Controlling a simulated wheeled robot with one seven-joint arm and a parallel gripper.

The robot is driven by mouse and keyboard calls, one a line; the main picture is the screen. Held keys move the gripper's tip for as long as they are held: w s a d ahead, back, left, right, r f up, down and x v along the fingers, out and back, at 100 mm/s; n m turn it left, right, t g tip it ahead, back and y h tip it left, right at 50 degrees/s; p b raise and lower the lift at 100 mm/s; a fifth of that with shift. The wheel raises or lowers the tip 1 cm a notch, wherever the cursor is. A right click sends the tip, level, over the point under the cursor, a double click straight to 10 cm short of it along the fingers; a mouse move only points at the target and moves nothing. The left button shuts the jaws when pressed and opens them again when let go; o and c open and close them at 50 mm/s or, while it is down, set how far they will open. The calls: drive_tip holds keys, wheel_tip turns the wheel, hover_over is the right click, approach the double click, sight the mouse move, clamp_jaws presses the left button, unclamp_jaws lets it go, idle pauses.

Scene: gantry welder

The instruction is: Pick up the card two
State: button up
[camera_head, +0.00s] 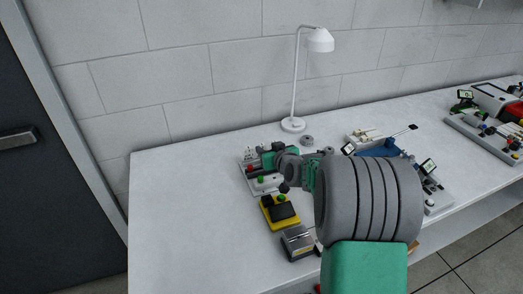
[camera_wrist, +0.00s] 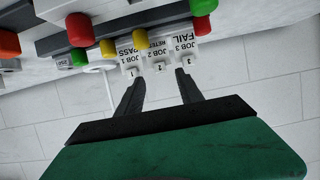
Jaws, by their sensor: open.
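Card two (camera_wrist: 158,66) is a small white tab marked "2" below the label "JOB 2 RETEST" in the wrist view. It sits in a row between card one (camera_wrist: 131,70), under "JOB 1 PASS", and card three (camera_wrist: 186,61), under "JOB 3 FAIL". My gripper (camera_wrist: 160,79) is open and empty, its two dark fingers pointing at the row. The fingertips lie on either side of card two in the picture; I cannot tell whether they touch anything. In the head view my gripper (camera_head: 267,156) is at the back of the grey-white panel (camera_head: 266,185), and the cards are too small to read.
Red, yellow and green knobs line the panel close above the cards in the wrist view. A white lamp (camera_head: 293,124) stands behind. A yellow box (camera_head: 280,213) and a metal box (camera_head: 298,243) stand in front. The table's left part (camera_head: 180,215) is clear.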

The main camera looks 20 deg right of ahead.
sight(263, 146)
drive_tip(key=x, duration=0.3)
drive_tip(key=shift+a+f, duration=0.1)
clamp_jaws()
idle(0.4)
